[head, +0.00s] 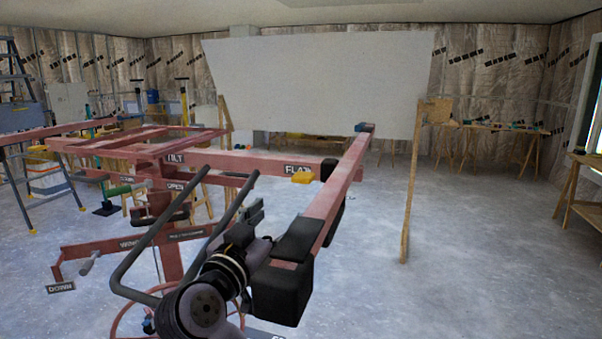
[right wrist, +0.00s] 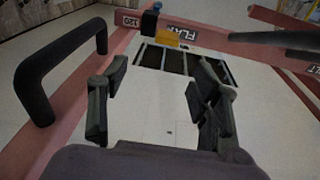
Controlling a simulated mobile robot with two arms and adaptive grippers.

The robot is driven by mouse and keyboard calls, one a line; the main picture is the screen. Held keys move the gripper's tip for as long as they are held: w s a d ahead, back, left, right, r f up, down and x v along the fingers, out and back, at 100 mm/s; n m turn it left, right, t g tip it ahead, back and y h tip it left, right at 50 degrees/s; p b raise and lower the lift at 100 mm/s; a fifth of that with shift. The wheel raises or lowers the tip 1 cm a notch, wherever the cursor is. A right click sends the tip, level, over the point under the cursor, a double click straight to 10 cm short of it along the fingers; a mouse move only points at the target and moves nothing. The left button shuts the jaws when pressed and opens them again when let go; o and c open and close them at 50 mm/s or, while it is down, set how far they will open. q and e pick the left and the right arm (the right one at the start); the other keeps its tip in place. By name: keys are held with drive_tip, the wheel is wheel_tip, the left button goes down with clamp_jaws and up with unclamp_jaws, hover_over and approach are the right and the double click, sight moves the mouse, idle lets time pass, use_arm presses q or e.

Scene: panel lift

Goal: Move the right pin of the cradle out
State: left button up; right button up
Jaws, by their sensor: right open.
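The red cradle (head: 235,163) of the panel lift stands in the head view, with "TILT" and "FLAT" labels on its near bar. A small yellow piece (head: 302,178) sits just below the "FLAT" label; it may be the right pin. The yellow piece (right wrist: 167,38) also shows at the top of the right wrist view, beyond the fingertips. My right gripper (head: 252,212) is left of and below that piece, apart from it. In the right wrist view the gripper (right wrist: 157,80) has its fingers spread with nothing between them. My left gripper is not in view.
A red arm with a black end block (head: 283,290) runs close by on the right. A dark tubular handle (head: 150,245) is near my right arm. A winch bar (head: 130,243) is lower left. A large white panel (head: 320,80) stands behind on wooden posts. Floor at right is clear.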

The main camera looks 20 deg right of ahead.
sight(300, 180)
drive_tip(key=shift+n+y, duration=0.7)
drive_tip(key=shift+y, duration=0.1)
drive_tip(key=p+x, duration=0.1)
drive_tip(key=x, duration=0.4)
drive_tip(key=r+p+x, duration=0.1)
drive_tip(key=x, duration=0.4)
drive_tip(key=r+p+x, duration=0.1)
drive_tip(key=p+x, duration=0.1)
drive_tip(key=x, duration=0.3)
drive_tip(key=shift+w+d+r, duration=0.1)
drive_tip(key=shift+w+d, duration=0.05)
drive_tip(key=shift+w, duration=0.2)
drive_tip(key=shift+c, duration=0.2)
clamp_jaws()
